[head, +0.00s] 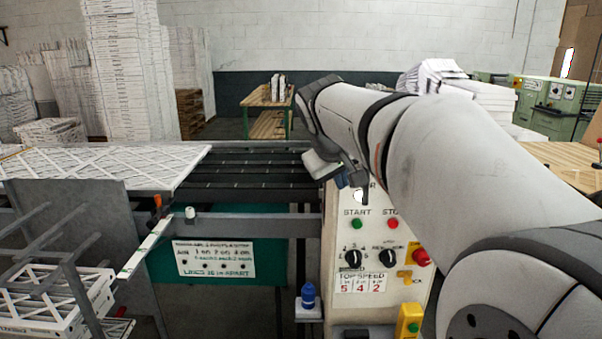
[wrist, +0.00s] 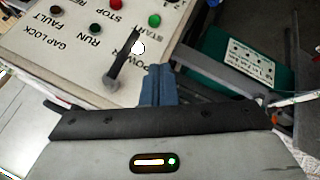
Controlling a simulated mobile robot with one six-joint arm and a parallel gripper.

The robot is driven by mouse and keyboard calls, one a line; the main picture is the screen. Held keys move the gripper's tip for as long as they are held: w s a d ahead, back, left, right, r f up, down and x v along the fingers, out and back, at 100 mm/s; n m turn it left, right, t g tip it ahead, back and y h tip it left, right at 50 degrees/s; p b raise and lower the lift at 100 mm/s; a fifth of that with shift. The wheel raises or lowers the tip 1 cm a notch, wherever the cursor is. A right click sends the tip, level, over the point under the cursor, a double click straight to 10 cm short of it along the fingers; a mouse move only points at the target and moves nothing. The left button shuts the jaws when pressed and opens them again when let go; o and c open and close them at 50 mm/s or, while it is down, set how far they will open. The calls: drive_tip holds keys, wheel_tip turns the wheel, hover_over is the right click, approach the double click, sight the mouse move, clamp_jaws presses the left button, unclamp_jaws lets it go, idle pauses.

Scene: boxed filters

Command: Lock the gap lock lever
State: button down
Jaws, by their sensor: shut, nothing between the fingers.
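In the wrist view, a dark lever (wrist: 121,62) stands on the cream control panel, between the GAP LOCK and POWER lettering. A white rounded piece (wrist: 138,48) shows beside its upper end; I cannot tell whether it is part of the lever. My gripper (wrist: 157,70) is shut and empty, its blue-grey fingers just right of the lever, with a small apparent gap. In the head view, a white rounded piece (head: 360,195) shows below my wrist, and my arm hides the panel's top and most of the lever. Whether the lever is locked cannot be told.
The control panel's front (head: 372,262) carries a green START button (head: 357,224), a red STOP button (head: 393,223), black knobs and a red mushroom button (head: 421,257). Left is a conveyor of dark slats (head: 245,180) with a white-framed filter sheet (head: 95,165).

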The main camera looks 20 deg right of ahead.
drive_tip(key=shift+w+d+f+p, duration=0.35)
drive_tip(key=shift+w+d+f, duration=0.35)
drive_tip(key=shift+d+f, duration=0.3)
drive_tip(key=shift+w+d+f+p, duration=0.3)
drive_tip(key=shift+w+d+f, duration=0.45)
drive_tip(key=shift+d, duration=0.4)
drive_tip(key=shift+w+d+f+p, duration=0.35)
drive_tip(key=shift+w+d+f, duration=0.3)
drive_tip(key=shift+d+f, duration=0.35)
